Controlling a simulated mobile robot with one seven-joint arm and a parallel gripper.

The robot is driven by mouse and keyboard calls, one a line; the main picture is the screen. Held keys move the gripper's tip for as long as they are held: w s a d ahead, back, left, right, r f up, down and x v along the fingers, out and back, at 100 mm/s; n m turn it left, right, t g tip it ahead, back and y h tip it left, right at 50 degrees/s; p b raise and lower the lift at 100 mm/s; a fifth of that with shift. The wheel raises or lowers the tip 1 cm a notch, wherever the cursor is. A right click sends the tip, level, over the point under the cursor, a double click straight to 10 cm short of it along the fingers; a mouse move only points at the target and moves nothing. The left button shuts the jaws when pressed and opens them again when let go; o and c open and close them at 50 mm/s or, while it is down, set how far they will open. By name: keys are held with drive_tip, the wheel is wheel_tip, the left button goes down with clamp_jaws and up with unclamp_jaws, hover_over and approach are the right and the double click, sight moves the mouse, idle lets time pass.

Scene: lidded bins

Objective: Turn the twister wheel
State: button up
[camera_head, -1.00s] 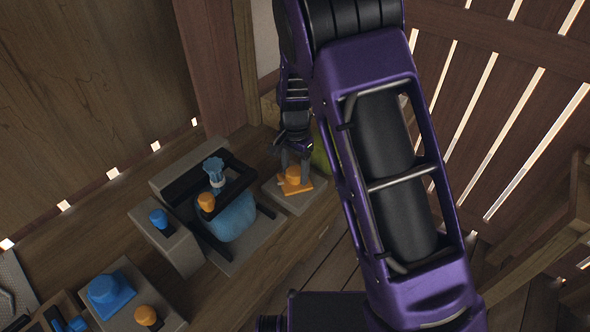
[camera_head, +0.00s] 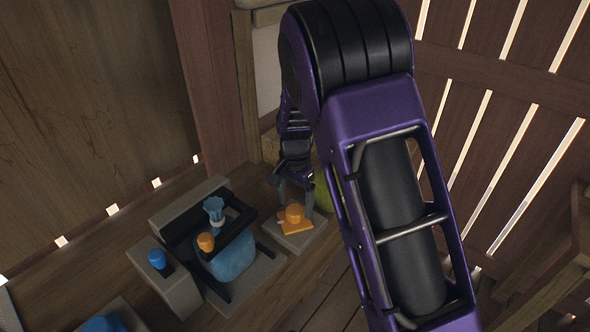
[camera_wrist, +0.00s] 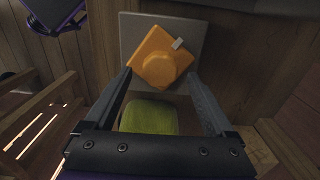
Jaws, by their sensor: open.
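An orange round knob on a square orange plate (camera_head: 294,215) sits on a low grey block (camera_head: 303,238) on the wooden bench. It is likely the twister wheel. In the wrist view the orange wheel (camera_wrist: 164,60) lies turned at an angle to the grey block, with a small pale tab near one edge. My gripper (camera_head: 295,203) is over it, pointing down. In the wrist view my gripper (camera_wrist: 160,80) is open, with one finger on each side of the wheel and nothing held. Whether the fingers touch it is hard to tell.
Left of the wheel stands a dark-framed device with a blue scalloped knob (camera_head: 214,209), an orange knob (camera_head: 206,241) and a blue bin (camera_head: 232,260). A blue button (camera_head: 157,259) is on a grey box. A green object (camera_wrist: 148,117) lies near my gripper.

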sight(295, 209)
wheel_tip(295, 209, up, 15)
drive_tip(key=p, duration=0.1)
drive_tip(key=shift+f, duration=0.2)
